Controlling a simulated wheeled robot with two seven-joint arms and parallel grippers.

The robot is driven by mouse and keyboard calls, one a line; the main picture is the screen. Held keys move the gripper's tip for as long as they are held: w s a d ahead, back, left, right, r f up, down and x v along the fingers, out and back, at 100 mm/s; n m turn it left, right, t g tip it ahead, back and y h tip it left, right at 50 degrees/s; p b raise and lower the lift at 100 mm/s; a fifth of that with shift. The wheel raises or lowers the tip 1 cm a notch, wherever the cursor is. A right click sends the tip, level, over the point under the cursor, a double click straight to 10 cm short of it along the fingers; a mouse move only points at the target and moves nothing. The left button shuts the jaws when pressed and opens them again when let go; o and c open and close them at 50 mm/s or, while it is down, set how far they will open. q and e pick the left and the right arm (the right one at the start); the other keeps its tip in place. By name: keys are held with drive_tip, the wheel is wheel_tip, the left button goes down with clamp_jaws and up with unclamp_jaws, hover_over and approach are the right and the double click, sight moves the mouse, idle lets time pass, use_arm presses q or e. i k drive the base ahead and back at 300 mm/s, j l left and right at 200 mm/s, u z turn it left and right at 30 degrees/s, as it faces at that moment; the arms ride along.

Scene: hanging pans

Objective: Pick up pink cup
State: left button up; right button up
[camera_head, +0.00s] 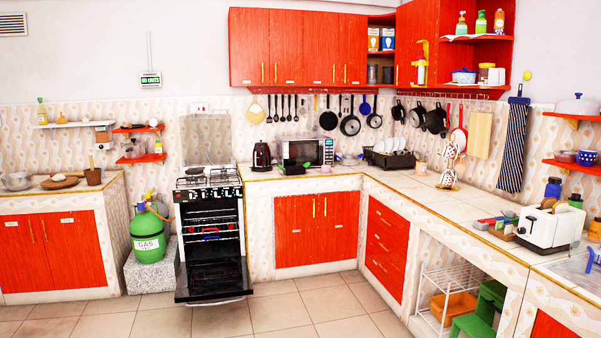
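I cannot make out a clear pink cup from here. A small pinkish thing (326,169) sits on the back counter in front of the microwave, too small to tell what it is. A cup stand (449,168) with several white cups with reddish markings stands on the right counter. A pinkish bowl-like vessel (566,156) is on the lower red shelf at the right wall. Neither of my grippers is in view.
The oven door (214,284) hangs open low over the floor. A green gas bottle (148,232) stands left of the stove. A dish rack (389,158) and a toaster (549,228) are on the counter. The tiled floor (320,308) in front is clear.

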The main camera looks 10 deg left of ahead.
sight(325, 168)
drive_tip(key=i+u, duration=0.1)
drive_tip(key=i, duration=2.7)
drive_tip(key=i+j+z, duration=0.15)
drive_tip(key=i, duration=0.75)
drive_tip(key=i+j, duration=0.1)
drive_tip(key=i, duration=0.75)
drive_tip(key=i+j+z, duration=0.1)
drive_tip(key=i+z, duration=0.2)
drive_tip(key=i+j+z, duration=0.15)
drive_tip(key=i+z, duration=0.15)
drive_tip(key=i, duration=0.15)
drive_tip(key=i+j+z, duration=0.3)
